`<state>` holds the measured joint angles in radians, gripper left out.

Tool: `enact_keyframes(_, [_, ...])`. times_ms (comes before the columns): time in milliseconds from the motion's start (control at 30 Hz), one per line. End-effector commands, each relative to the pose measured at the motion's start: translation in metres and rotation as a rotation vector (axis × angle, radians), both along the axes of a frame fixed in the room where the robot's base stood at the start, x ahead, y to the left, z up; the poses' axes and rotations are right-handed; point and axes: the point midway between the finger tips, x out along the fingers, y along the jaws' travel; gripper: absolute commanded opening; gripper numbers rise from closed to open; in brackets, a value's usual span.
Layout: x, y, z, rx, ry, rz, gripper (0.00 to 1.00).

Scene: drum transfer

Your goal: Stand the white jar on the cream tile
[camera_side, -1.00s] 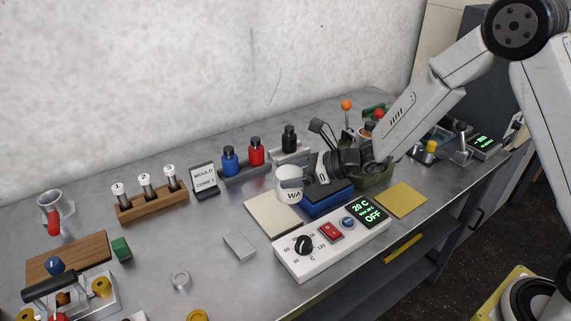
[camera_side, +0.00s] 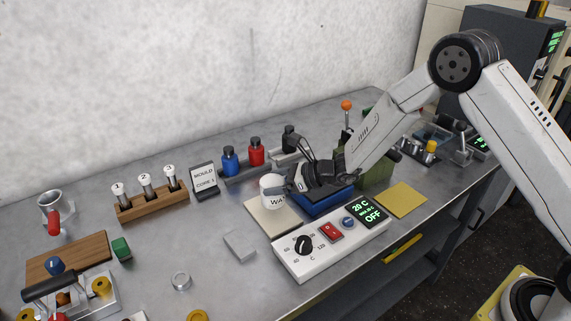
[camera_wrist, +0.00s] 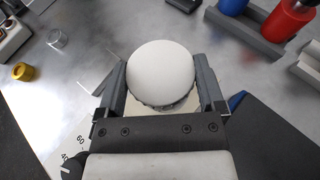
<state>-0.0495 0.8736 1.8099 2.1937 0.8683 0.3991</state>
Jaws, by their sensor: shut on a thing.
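The white jar (camera_side: 270,187), with dark lettering on its side, is held upright over the cream tile (camera_side: 262,217). My gripper (camera_side: 275,190) is shut on it, coming in from the right. In the wrist view the jar's round white lid (camera_wrist: 161,72) sits between the two fingers of my gripper (camera_wrist: 162,88). A strip of the cream tile (camera_wrist: 150,117) shows below it there. I cannot tell whether the jar's base touches the tile; the jar and gripper hide part of the tile.
A blue tray (camera_side: 322,205) lies right of the tile, and a white control box (camera_side: 315,255) stands in front. A rack with blue (camera_side: 230,161) and red bottles (camera_side: 255,151) is behind. A grey block (camera_side: 240,245) lies front left. A yellow tile (camera_side: 401,200) is at right.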

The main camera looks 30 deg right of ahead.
Motion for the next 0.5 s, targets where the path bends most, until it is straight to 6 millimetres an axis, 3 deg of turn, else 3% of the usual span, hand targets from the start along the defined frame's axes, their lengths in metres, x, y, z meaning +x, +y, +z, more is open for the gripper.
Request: enact_keyframes(500, [0.005, 0.001, -0.034, 0.002, -0.002, 0.000, 0.00])
